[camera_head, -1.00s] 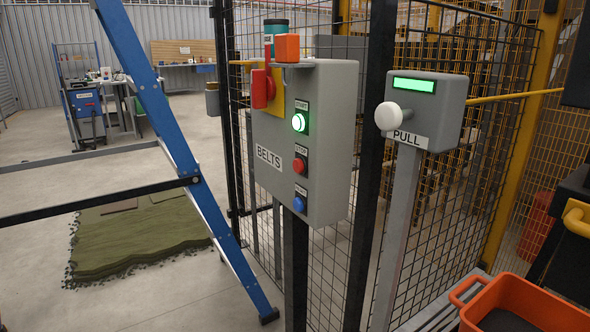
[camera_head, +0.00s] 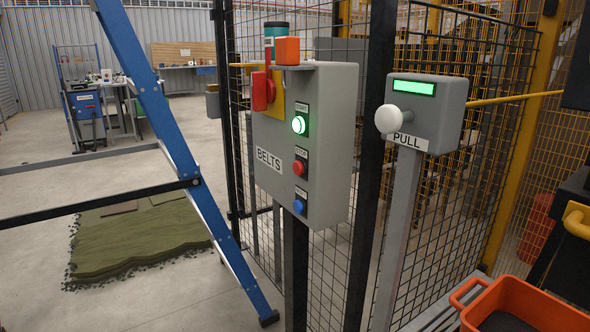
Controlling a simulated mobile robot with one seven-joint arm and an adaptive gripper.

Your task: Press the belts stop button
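The grey BELTS control box (camera_head: 330,150) stands on a dark post in the middle of the view. Its red stop button (camera_head: 298,168) sits on the front panel under a small label. Above it the green start button (camera_head: 299,125) is lit. Below it is a blue button (camera_head: 298,206). My gripper is not in view, and nothing covers the stop button.
A grey PULL box (camera_head: 440,112) with a white knob (camera_head: 389,118) and lit green display stands to the right. A blue ladder leg (camera_head: 165,130) slants at the left. Black mesh fencing is behind. An orange crate (camera_head: 475,317) is at lower right.

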